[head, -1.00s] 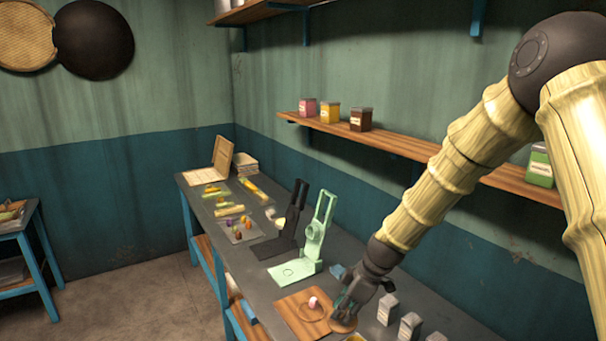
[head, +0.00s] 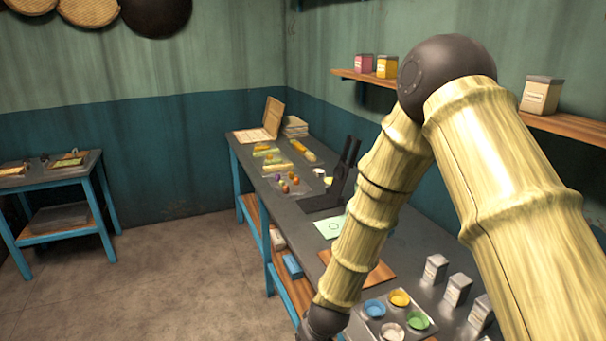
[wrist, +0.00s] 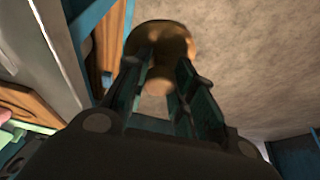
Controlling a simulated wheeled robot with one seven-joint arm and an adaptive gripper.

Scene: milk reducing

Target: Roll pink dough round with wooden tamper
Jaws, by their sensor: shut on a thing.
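My gripper (wrist: 163,66) is in the wrist view, its fingers closed around the wooden tamper (wrist: 165,36), a round brown piece showing at the fingertips. Pale floor shows behind the tamper, with the table edge to its left. A small pink bit, likely the pink dough (wrist: 4,116), shows at the left edge of the wrist view. In the head view the wooden board (head: 378,274) lies on the table, partly hidden behind my arm. The dough, the tamper and my gripper's fingers are not visible in the head view.
A tray of coloured bowls (head: 428,328) sits near the front, with several grey-white cartons (head: 458,289) to its right. Open floor (head: 190,270) lies left of the table.

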